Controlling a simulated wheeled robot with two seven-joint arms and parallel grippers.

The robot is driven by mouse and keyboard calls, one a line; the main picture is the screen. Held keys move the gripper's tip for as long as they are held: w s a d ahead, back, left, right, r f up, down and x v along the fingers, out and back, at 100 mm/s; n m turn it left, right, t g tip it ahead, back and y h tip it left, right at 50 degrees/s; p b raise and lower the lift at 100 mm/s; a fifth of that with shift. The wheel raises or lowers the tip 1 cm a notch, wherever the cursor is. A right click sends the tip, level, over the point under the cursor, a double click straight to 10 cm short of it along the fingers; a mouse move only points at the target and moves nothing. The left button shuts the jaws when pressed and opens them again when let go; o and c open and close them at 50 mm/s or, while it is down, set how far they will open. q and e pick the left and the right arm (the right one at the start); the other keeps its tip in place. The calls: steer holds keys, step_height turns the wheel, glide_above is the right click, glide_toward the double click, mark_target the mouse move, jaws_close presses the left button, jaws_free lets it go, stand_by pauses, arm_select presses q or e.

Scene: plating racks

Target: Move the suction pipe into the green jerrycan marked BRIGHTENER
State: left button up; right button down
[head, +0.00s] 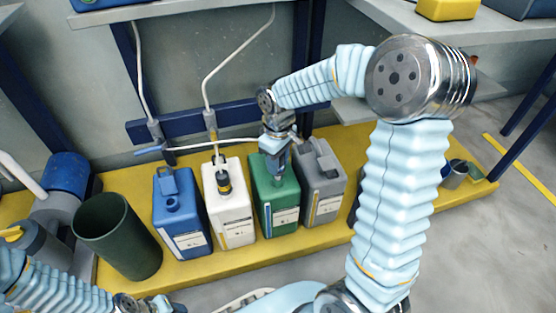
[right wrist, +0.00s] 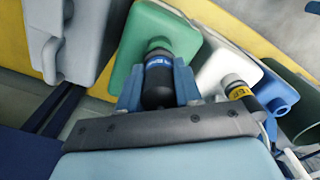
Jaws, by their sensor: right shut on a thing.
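The green jerrycan (head: 266,205) stands on the yellow platform between the white and grey ones. It also shows in the right wrist view (right wrist: 190,38). My right gripper (head: 277,166) is over its mouth, pointing down. In the right wrist view its blue fingers are shut on the suction pipe's black head (right wrist: 158,88), which has a blue band. The head lines up with the green can's neck; I cannot tell how deep the pipe is in it. The can's label is too small to read. My left gripper (head: 150,304) is at the bottom edge, partly cut off.
A white jerrycan (head: 240,215) with a black, yellow-banded pipe head (head: 223,182) stands left of the green one. A blue jerrycan (head: 188,230) and dark green bin (head: 135,262) are further left. A grey jerrycan (head: 330,195) stands close right. A pale hose (head: 225,75) hangs behind.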

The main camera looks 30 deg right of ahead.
steer(key=shift+f+b, duration=0.85)
steer(key=shift+f, duration=0.4)
steer(key=c, duration=0.7)
jaws_free()
step_height(320, 180, up, 14)
steer(key=p, duration=0.3)
steer(key=shift+p, duration=0.35)
steer(key=shift+f, duration=0.1)
